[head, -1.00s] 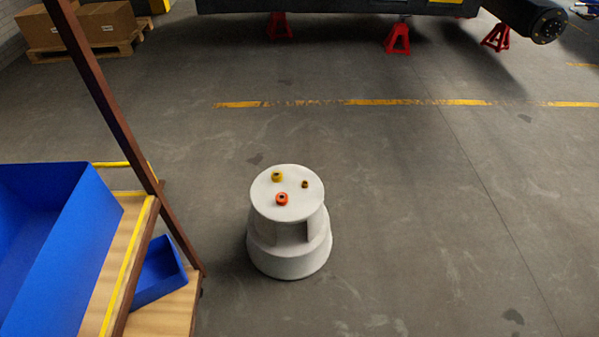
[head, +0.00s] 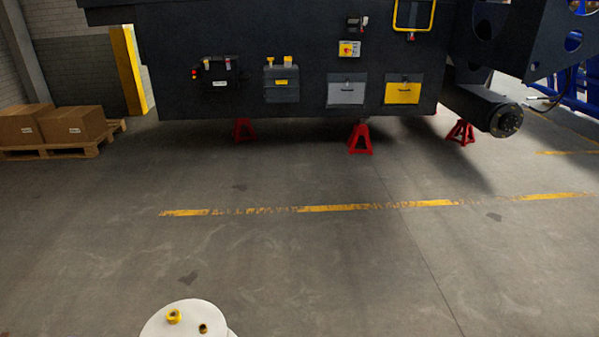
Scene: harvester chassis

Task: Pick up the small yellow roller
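A small yellow roller (head: 173,316) stands on top of a round white step stool (head: 187,309) at the bottom edge of the head view. A smaller dark and yellow piece (head: 203,328) sits on the stool to its right. The lower part of the stool is cut off by the picture edge. Neither of my grippers shows in the head view.
A dark chassis (head: 300,70) spans the back, resting on red stands (head: 360,139). Cardboard boxes (head: 78,125) lie on a pallet (head: 60,152) at the left. A worn yellow line (head: 330,208) crosses the floor. The grey floor between stool and chassis is clear.

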